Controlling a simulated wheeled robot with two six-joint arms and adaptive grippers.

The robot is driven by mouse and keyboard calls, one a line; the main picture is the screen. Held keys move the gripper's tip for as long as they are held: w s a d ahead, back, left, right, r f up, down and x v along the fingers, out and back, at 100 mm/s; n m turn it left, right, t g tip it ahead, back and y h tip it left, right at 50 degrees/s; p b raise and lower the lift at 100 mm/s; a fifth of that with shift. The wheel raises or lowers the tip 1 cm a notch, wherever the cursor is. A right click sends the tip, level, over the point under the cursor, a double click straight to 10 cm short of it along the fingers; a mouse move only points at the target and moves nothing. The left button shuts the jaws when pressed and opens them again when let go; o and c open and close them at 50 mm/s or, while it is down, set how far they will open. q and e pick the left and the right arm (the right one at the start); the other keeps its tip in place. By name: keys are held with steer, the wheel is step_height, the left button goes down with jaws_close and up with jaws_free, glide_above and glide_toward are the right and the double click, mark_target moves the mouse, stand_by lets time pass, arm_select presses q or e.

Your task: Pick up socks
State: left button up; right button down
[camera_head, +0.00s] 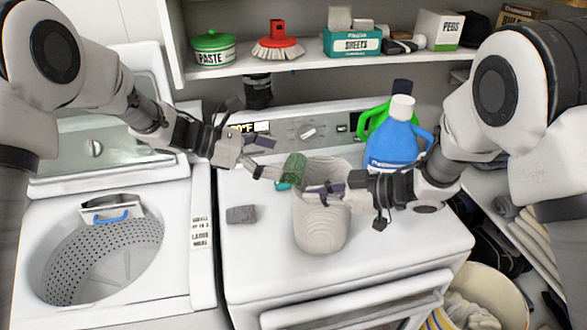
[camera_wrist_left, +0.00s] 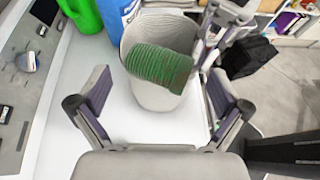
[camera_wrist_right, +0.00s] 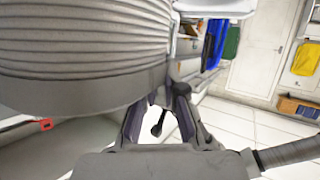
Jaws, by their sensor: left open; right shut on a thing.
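A green ribbed sock (camera_head: 293,168) is at the left side of the mouth of a pale ribbed basket (camera_head: 320,228). In the left wrist view the sock (camera_wrist_left: 158,68) lies across the basket's opening; I cannot tell whether it rests on the rim. My left gripper (camera_head: 272,160) is open, its fingers spread just left of the sock. My right gripper (camera_head: 325,189) is shut on the basket's rim; the ribbed wall (camera_wrist_right: 85,40) fills much of the right wrist view.
Blue (camera_head: 393,140) and green (camera_head: 375,118) jugs stand behind the basket. The open washer (camera_head: 100,262) is on the left. A shelf above holds a paste tin (camera_head: 213,49), a red brush (camera_head: 277,46) and boxes. A laundry bin (camera_head: 490,300) stands lower right. The dryer top's front left is clear.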

mark_target(289, 162)
arm_select(q)
steer(key=x, duration=0.4)
steer(key=shift+d+f, duration=0.2)
steer(key=shift+d, duration=0.05)
steer(key=c, duration=0.9)
step_height(289, 162, up, 10)
steer(key=shift+r, duration=0.1)
steer(key=shift+a, duration=0.1)
